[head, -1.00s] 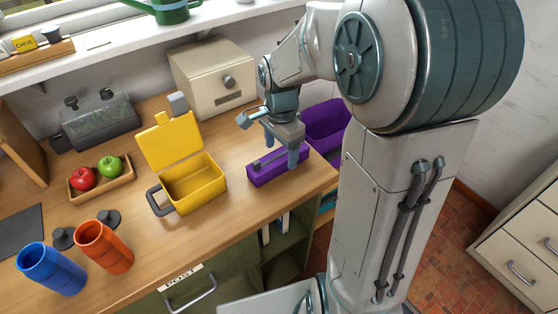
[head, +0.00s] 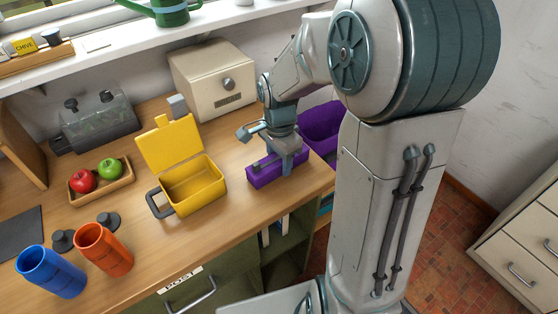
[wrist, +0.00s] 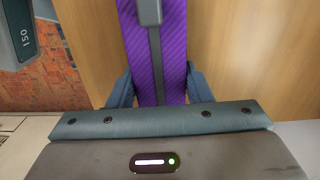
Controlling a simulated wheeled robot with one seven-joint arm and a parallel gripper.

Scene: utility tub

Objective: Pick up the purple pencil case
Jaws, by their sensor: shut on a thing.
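The purple pencil case (head: 262,178) is a long box with a dark strip along its top. It lies on the wooden counter near the right end, to the right of the yellow box. My gripper (head: 287,163) is over it from above, with a finger on each long side, and is shut on it. In the wrist view the pencil case (wrist: 172,50) runs up between the two blue-grey fingers of my gripper (wrist: 160,88). The case appears to rest on the counter; its far end is partly hidden by my gripper.
An open yellow box (head: 195,185) with a grey handle stands left of the case. A cream bread bin (head: 213,80) is behind. Orange (head: 103,250) and blue (head: 50,270) cups and a fruit tray (head: 103,188) are farther left. A purple bin (head: 322,122) is beyond the counter's right end.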

